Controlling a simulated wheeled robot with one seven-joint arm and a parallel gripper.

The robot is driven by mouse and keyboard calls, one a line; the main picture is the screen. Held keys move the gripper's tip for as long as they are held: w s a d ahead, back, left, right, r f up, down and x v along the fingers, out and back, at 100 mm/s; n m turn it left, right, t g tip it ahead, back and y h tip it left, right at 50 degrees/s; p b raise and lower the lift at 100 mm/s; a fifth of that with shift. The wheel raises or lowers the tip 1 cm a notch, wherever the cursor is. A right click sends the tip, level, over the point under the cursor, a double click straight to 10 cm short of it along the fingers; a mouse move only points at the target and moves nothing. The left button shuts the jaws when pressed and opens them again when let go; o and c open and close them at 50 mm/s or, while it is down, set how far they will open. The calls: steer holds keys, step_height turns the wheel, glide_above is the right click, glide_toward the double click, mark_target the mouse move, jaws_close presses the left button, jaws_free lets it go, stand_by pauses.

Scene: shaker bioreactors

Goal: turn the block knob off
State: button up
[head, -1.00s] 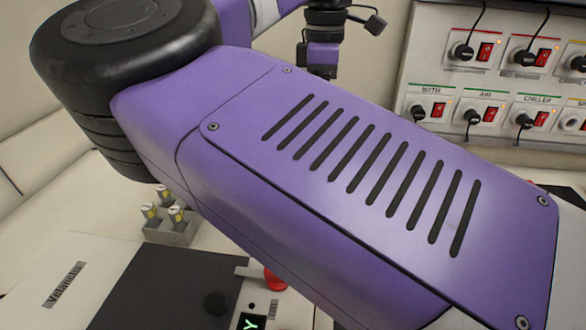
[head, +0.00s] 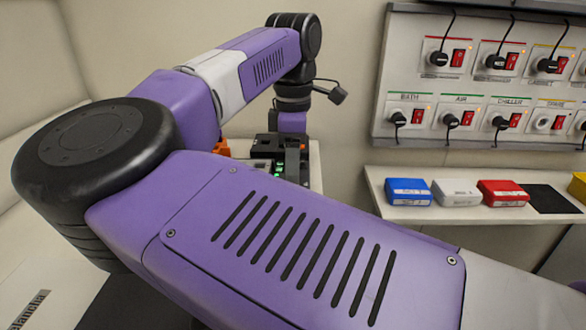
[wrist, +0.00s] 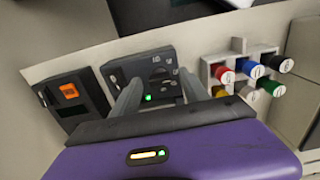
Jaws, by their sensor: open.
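A dark block device (wrist: 150,68) with small markings, dark controls and a lit green light lies ahead of my gripper (wrist: 160,84) in the wrist view. Its knob is too small and dark to make out clearly, and I cannot tell its setting. My gripper is open, its two grey fingers spread in front of the device's face, with nothing between them that I can see held. I cannot tell whether they touch it. In the head view my gripper's purple body (head: 292,122) is above black equipment (head: 268,150) with green lights; the fingertips are hidden.
A second dark device (wrist: 73,98) with an orange panel stands left of the block device. A grey rack (wrist: 208,72) of several coloured caps stands to its right. A switch panel (head: 485,85) is on the wall, above a shelf (head: 400,212) with coloured boxes.

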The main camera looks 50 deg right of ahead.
steer(key=shift+f, duration=0.1)
jaws_close()
stand_by(0.4)
steer(key=n, duration=0.4)
steer(key=shift+n, duration=0.4)
steer(key=n, duration=0.4)
steer(key=shift+n, duration=0.3)
steer(key=n+b, duration=0.1)
steer(key=n, duration=0.3)
steer(key=shift+n, duration=2.2)
